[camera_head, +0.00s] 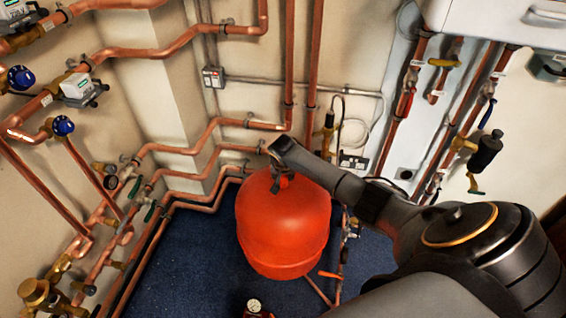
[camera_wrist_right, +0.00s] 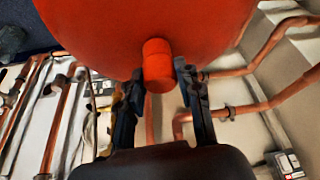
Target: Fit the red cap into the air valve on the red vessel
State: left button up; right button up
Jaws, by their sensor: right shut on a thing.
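The red vessel (camera_head: 284,228) stands upright in the middle of the head view. It fills the top of the right wrist view (camera_wrist_right: 100,25). My right gripper (camera_head: 281,184) is at the vessel's top, pointing down, and partly hidden by its own wrist. In the right wrist view, its two dark fingers (camera_wrist_right: 158,78) are on either side of the red cap (camera_wrist_right: 158,62), a short cylinder, and are shut on it. The cap overlaps the vessel's surface in that view; I cannot tell whether it touches. The air valve is not distinguishable. My left gripper is not in view.
Copper pipes (camera_head: 190,150) run along the walls behind and left of the vessel. Valves with blue handles (camera_head: 62,126) are at the left. A white cabinet (camera_head: 510,20) hangs at upper right. The blue floor (camera_head: 200,265) left of the vessel is clear.

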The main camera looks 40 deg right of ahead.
jog(key=o, duration=1)
jog(key=v, duration=1.1)
jog(key=shift+s+a+r, duration=0.1)
jog(key=shift+a+r, duration=0.05)
jog(key=shift+r, duration=0.25)
